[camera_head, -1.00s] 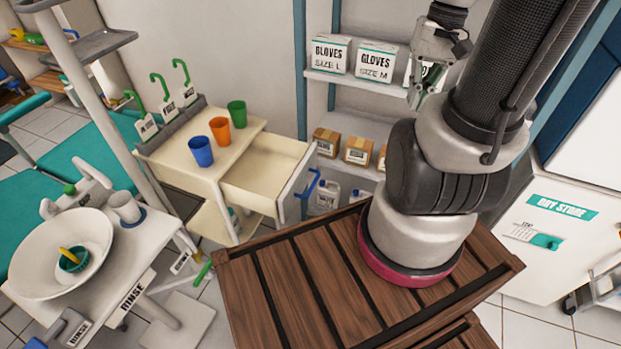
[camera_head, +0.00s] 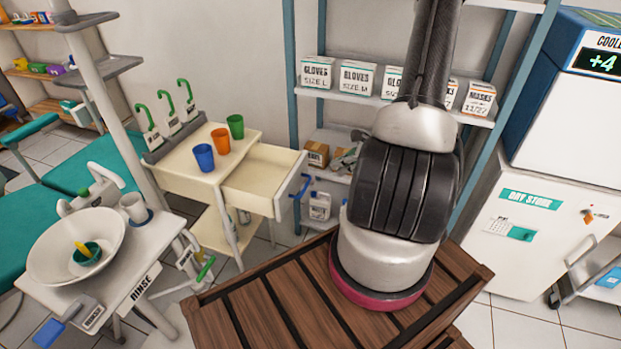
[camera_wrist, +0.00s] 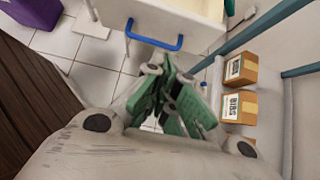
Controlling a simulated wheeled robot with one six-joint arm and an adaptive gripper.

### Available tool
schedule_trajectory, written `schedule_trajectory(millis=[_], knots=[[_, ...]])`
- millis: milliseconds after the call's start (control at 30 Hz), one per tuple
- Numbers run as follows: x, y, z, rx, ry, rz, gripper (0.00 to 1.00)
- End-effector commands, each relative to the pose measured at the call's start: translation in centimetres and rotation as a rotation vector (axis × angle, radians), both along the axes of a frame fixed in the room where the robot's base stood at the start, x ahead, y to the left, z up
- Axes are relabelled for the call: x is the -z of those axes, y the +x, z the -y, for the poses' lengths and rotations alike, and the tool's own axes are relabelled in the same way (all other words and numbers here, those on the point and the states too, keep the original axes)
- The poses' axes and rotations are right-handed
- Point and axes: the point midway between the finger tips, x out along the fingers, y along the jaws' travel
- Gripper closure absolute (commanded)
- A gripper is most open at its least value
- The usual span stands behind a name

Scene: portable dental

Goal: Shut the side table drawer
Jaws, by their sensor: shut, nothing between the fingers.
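The side table (camera_head: 185,183) is cream, with its drawer (camera_head: 262,176) pulled well out to the right. The drawer front carries a blue bar handle (camera_head: 300,187). In the wrist view the handle (camera_wrist: 153,41) is just beyond my fingertips, on the pale drawer front (camera_wrist: 185,18). My gripper (camera_wrist: 170,90) has green-padded fingers, closed together and empty, pointing toward the handle and apparently apart from it. In the head view my gripper (camera_head: 347,160) is mostly hidden behind my arm, to the right of the drawer.
Blue, orange and green cups (camera_head: 221,139) stand on the tabletop. A shelf unit (camera_head: 345,97) with glove boxes stands behind and right of the drawer. Cardboard boxes (camera_wrist: 238,72) sit on its lower shelf, close to my gripper's right. A rinse basin unit (camera_head: 75,245) stands at front left.

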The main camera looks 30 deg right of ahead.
Motion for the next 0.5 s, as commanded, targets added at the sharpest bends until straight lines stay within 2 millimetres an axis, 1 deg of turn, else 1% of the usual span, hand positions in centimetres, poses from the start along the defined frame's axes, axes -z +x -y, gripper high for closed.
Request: schedule_trajectory(millis=[167, 500], knots=[[1.5, 1.0, -1.0, 0.001, 0.005, -0.008, 1.0], [6.6, 5.0, -4.2, -0.002, 0.005, -0.009, 1.0]])
